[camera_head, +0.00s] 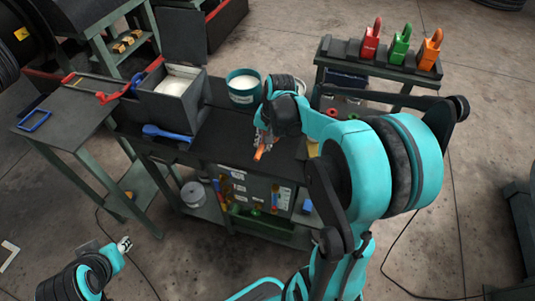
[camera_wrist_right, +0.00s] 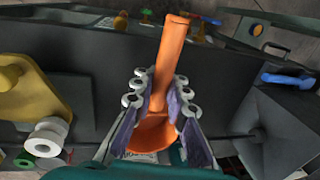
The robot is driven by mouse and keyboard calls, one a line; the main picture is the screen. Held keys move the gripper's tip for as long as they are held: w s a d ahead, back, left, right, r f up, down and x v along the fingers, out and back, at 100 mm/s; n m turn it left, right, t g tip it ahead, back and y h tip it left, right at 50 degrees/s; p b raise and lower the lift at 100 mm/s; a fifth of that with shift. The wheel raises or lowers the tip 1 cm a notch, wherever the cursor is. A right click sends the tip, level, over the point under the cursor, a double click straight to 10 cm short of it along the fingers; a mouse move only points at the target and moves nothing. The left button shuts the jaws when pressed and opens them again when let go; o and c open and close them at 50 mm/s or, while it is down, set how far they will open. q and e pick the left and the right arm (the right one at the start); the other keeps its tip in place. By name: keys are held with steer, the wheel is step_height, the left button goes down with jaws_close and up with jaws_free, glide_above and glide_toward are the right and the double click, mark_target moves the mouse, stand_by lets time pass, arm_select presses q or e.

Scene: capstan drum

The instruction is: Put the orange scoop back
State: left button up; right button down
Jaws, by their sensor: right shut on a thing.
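The orange scoop (camera_head: 259,154) is in my right gripper (camera_head: 265,137), above the dark top of the middle bench (camera_head: 228,133). In the right wrist view the scoop's handle (camera_wrist_right: 173,50) points up the picture, past the fingertips. Its bowl lies lower, between the two fingers of the gripper (camera_wrist_right: 160,92), which are shut on the scoop. The arm hides part of the scoop in the head view. My left gripper (camera_head: 124,244) is low at the bottom left, away from the bench; its jaws are too small to read.
A grey bin (camera_head: 172,108) with its lid up holds white powder. A teal tub (camera_head: 243,96) stands right of it. A blue scoop (camera_head: 167,133) lies at the bench's front. Red, green and orange padlocks (camera_head: 400,45) stand on the back right bench. Open floor lies in front.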

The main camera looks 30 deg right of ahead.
steer(key=b, duration=0.1)
glide_above(261, 167)
steer(key=f, duration=0.4)
steer(key=shift+s+d+f, duration=0.2)
steer(key=shift+s+d, duration=0.05)
steer(key=shift+s, duration=0.05)
step_height(261, 167, down, 5)
steer(key=shift+f+b, duration=0.15)
steer(key=shift+b, duration=0.65)
steer(key=shift+f+b, duration=0.3)
steer(key=shift+b, duration=0.05)
steer(key=c, duration=1.5)
jaws_free()
